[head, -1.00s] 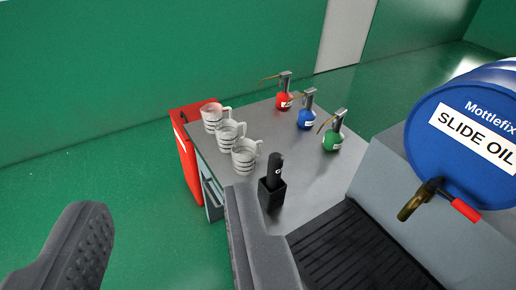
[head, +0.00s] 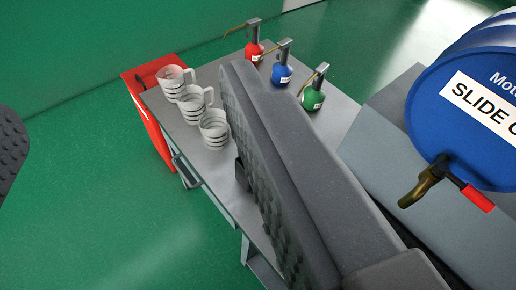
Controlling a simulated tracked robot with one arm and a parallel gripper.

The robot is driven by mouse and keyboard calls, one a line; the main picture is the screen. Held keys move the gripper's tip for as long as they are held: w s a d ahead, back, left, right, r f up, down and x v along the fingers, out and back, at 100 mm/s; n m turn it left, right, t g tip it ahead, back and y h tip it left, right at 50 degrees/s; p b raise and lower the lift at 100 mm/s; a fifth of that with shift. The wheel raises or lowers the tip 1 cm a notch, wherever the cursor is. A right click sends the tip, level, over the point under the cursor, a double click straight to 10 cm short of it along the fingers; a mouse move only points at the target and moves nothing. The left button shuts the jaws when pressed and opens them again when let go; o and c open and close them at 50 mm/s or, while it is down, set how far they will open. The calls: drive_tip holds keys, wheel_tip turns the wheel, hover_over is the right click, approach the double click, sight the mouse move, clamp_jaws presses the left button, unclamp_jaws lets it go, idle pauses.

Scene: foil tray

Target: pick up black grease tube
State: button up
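The black grease tube is hidden behind my right finger in the head view. Only a dark edge of the black square holder (head: 242,176) shows at that finger's left side, on the grey metal table (head: 225,200). My gripper (head: 122,100) is open, with its fingers wide apart. One finger is cut off by the left picture edge. The other is large across the middle, in front of the holder.
Several white measuring jugs (head: 190,104) stand along the table's left side. Red (head: 254,51), blue (head: 281,75) and green (head: 312,98) oil cans stand at the back. A blue slide oil drum (head: 455,120) with a tap is at the right. A red bin (head: 150,120) adjoins the table.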

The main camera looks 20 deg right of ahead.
drive_tip(key=w+d+f+g+h, duration=0.1)
drive_tip(key=w+d+f, duration=0.5)
drive_tip(key=f, duration=0.3)
drive_tip(key=w+d+f+h, duration=0.1)
drive_tip(key=w+d+f, duration=0.5)
drive_tip(key=f, duration=0.3)
drive_tip(key=w+d+f+y+b, duration=0.1)
drive_tip(key=w+f, duration=0.1)
drive_tip(key=f, duration=0.7)
drive_tip(key=w+d+f+y, duration=0.2)
drive_tip(key=f, duration=0.8)
drive_tip(key=b+x, duration=0.2)
drive_tip(key=x, duration=1.1)
drive_tip(key=shift+w+f+b, duration=0.15)
drive_tip(key=shift+f+b, duration=0.1)
drive_tip(key=shift+b, duration=0.05)
drive_tip(key=c, duration=1.2)
drive_tip(key=shift+o, duration=0.2)
